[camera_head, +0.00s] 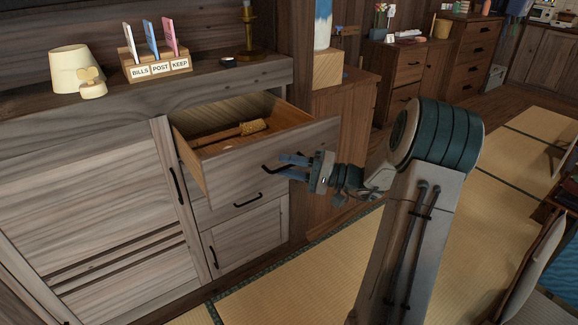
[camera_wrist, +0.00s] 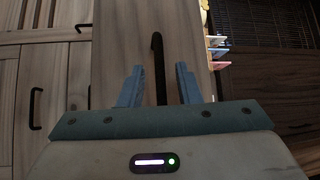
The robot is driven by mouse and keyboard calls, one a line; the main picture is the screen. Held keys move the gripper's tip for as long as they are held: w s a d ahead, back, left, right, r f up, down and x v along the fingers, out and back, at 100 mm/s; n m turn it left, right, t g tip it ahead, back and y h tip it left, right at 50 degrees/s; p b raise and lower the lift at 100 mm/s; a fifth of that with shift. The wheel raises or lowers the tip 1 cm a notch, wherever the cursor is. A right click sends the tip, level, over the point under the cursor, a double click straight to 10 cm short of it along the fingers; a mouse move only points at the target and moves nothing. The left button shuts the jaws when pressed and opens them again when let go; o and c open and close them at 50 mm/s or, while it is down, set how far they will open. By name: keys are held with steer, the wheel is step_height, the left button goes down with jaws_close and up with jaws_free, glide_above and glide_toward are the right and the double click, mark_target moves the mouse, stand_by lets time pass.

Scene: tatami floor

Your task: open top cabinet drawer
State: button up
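The wooden cabinet's top drawer (camera_head: 228,166) is pulled out, and its inside shows from above in the head view. A brush-like object with a yellow-brown head (camera_head: 254,127) lies in it. The dark bar handle (camera_head: 268,169) is on the drawer front. My gripper (camera_head: 284,167) is at the drawer front by this handle. In the wrist view the handle (camera_wrist: 157,60) stands between the two blue fingers of my gripper (camera_wrist: 157,84). The fingers are apart, with a gap on each side of the handle. Whether any part touches it is hidden.
A closed drawer (camera_head: 240,204) and a small door (camera_head: 246,241) are below. A lamp (camera_head: 77,72), a letter holder (camera_head: 158,66) and a brass candlestick (camera_head: 249,35) stand on top. A wooden side cabinet (camera_head: 343,122) stands at right. Tatami floor (camera_head: 300,275) in front is clear.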

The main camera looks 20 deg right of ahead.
steer(key=p+v, duration=0.2)
steer(key=v, duration=1.1)
steer(key=shift+s+d, duration=0.2)
steer(key=shift+d, duration=0.15)
steer(key=shift+f, duration=0.15)
